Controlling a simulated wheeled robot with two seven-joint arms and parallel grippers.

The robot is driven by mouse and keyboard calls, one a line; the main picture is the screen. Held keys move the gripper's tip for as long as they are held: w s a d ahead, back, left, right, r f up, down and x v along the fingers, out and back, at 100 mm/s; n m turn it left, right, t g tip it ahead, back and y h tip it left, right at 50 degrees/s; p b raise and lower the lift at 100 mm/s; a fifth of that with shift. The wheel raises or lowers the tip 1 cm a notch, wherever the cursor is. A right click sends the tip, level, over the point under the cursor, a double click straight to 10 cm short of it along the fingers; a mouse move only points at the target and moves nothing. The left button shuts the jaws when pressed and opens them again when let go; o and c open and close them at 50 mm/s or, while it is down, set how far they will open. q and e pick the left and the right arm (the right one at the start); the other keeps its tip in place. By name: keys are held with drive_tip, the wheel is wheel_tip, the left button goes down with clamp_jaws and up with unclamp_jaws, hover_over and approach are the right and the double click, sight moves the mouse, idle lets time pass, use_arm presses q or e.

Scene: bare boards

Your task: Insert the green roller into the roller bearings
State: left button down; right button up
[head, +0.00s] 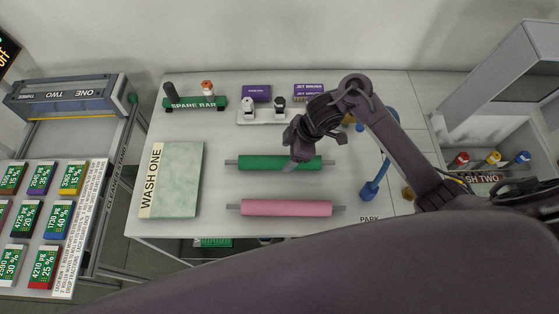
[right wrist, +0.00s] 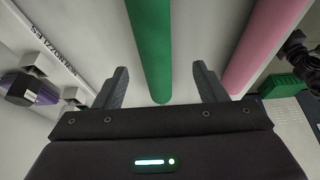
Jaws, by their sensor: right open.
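The green roller (head: 260,162) lies across the table in the head view, its grey shaft ends showing. My right gripper (head: 297,160) is above its right half and hides part of it. In the right wrist view the green roller (right wrist: 152,45) runs between the two spread fingers of my open right gripper (right wrist: 161,88), with gaps on both sides. I see no grip on it. A machine (head: 68,95) marked ONE, TWO and THREE stands at the far left. I cannot clearly make out the roller bearings. My left gripper is out of view.
A pink roller (head: 286,208) lies parallel in front, and a pale green plate (head: 179,180) lies to the left. The spare bar (head: 193,104), a white nozzle rack (head: 262,117) and purple boxes (head: 257,92) stand behind. A wash tray (head: 490,160) is at right.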

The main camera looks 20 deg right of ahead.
sight(282, 159)
drive_tip(key=shift+w+x, duration=0.2)
drive_tip(key=shift+x, duration=2.05)
drive_tip(key=shift+w+f, duration=0.1)
drive_tip(key=shift+f, duration=0.3)
drive_tip(key=shift+c, duration=1.3)
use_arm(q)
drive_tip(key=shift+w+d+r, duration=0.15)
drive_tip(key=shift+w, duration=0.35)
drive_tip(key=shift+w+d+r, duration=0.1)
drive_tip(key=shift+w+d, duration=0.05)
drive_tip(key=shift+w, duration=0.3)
use_arm(e)
drive_tip(key=shift+w, duration=0.1)
drive_tip(key=c, duration=0.9)
